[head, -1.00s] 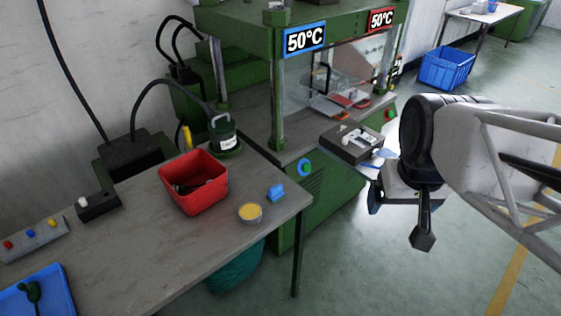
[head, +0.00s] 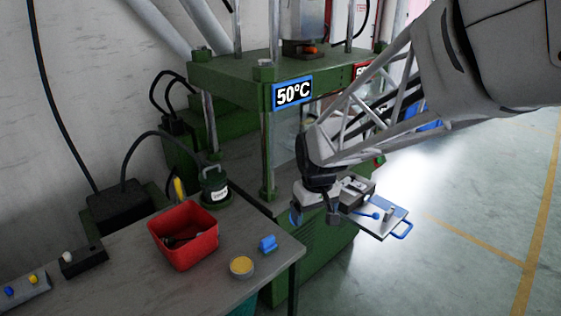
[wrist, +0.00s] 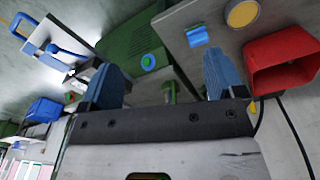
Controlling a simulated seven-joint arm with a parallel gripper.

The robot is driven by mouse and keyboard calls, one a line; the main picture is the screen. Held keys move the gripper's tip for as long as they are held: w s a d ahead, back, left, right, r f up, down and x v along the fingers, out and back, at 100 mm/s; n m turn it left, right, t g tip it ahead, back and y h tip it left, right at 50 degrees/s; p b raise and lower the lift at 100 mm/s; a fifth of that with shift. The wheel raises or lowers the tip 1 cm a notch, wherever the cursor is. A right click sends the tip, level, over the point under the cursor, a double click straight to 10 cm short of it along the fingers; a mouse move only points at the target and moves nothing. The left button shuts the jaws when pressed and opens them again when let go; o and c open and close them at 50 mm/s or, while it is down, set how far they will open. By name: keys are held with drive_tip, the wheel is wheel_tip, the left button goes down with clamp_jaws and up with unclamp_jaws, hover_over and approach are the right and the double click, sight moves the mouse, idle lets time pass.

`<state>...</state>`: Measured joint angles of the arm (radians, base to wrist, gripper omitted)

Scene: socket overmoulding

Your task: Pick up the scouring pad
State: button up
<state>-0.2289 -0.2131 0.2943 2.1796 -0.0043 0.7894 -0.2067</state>
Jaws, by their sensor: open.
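A small blue piece (head: 268,244), which looks like the scouring pad, lies on the grey table near its right corner. It also shows at the top of the wrist view (wrist: 198,36). A round tin with yellow contents (head: 241,267) sits beside it, nearer the table's front edge. My gripper (head: 315,214) is right of the blue piece and higher, in front of the green press. In the wrist view my gripper (wrist: 162,78) has its two blue fingers wide apart, with nothing between them. The blue piece is beyond the fingers, untouched.
A red bin (head: 183,237) with dark items stands left of the blue piece. A green canister (head: 214,186) is behind it. The green press (head: 310,255) stands close behind the table. A tray with a blue handle (head: 381,219) lies right of my gripper.

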drive_tip(key=w+a+f+n, duration=0.2)
drive_tip(key=w+a+f, duration=0.4)
drive_tip(key=f, duration=0.1)
drive_tip(key=n+g, duration=0.1)
hover_over(267, 238)
wheel_tip(267, 238, down, 8)
drive_tip(key=shift+w+a+r, duration=0.1)
drive_tip(key=shift+w+r, duration=0.05)
drive_tip(key=shift+r, duration=0.05)
drive_tip(key=shift+f, duration=1.3)
drive_tip(key=shift+f, duration=2.6)
